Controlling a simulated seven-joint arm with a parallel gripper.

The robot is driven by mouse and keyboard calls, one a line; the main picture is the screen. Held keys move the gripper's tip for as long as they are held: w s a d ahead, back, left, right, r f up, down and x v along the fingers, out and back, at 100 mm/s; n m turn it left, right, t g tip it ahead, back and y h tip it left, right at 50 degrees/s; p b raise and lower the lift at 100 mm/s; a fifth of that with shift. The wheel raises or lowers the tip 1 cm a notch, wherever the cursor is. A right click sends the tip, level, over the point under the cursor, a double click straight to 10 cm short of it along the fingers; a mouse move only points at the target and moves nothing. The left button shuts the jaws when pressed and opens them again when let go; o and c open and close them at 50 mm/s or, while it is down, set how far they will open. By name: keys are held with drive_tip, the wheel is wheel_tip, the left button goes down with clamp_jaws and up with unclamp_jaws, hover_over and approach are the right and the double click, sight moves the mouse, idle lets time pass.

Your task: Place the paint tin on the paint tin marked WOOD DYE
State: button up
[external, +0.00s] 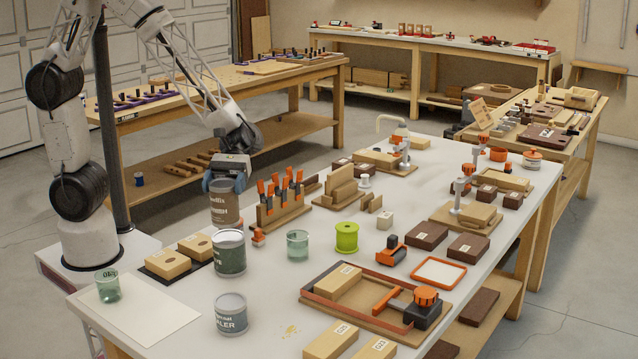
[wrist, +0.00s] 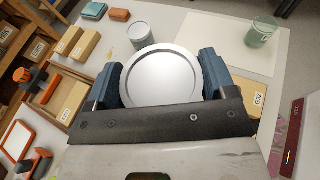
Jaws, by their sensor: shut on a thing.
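My gripper (external: 226,183) is shut on a brown-grey paint tin (external: 224,207), held upright by its upper part. In the wrist view its silver lid (wrist: 160,76) sits between the blue fingers. A dark green tin (external: 230,255) with a white label stands on the bench just below the held tin in the external view; its lettering is too small to read surely. A small gap seems to show between them, but I cannot tell contact. The wrist view hides the green tin. A grey tin marked "...ALER" (external: 231,316) stands nearer the camera and also shows in the wrist view (wrist: 140,34).
Wooden blocks (external: 168,264) lie left of the green tin. A glass beaker (external: 298,246) and a lime-green spool (external: 346,238) stand to the right. Another beaker (external: 108,286) stands on a white sheet (external: 150,318). A clamp rack (external: 282,207) is behind.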

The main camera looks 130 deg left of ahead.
sight(221, 208)
drive_tip(key=shift+w, duration=0.15)
drive_tip(key=shift+f, duration=1.75)
drive_tip(key=shift+f, duration=0.2)
drive_tip(key=o, duration=1.6)
drive_tip(key=shift+o, duration=0.2)
drive_tip(key=shift+a+r, duration=0.15)
drive_tip(key=shift+r, duration=0.05)
drive_tip(key=v, duration=1.2)
